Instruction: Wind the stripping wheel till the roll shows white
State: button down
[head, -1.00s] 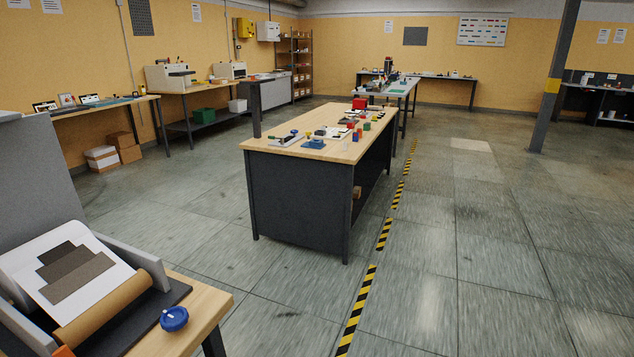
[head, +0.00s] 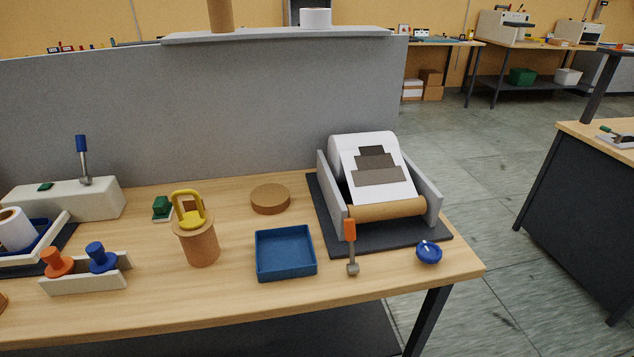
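A roll unit with grey side plates (head: 434,189) stands on a dark base at the right of the near bench. It holds a white roll (head: 357,147) whose sheet slopes down with a dark grey stepped print on it. A brown roll (head: 385,209) lies across its front. In front of the unit are an orange-handled crank with a grey end (head: 351,245) and a blue knob with a white mark (head: 429,252). I cannot tell for sure which part is the stripping wheel. My gripper is not in view.
The wooden bench (head: 225,290) also holds a blue tray (head: 286,252), a brown disc (head: 270,198), a brown pot with a yellow handled piece (head: 198,241), and a rack with orange and blue knobs (head: 85,285). A grey panel (head: 200,120) stands behind. Open floor lies right.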

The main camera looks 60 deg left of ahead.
aim_at(427, 252)
jog(key=u, duration=3.05)
jog(key=z, duration=2.1)
jog(key=l+z, duration=0.25)
jog(key=z, duration=0.2)
jog(key=i+j, duration=0.2)
jog(key=i, duration=0.15)
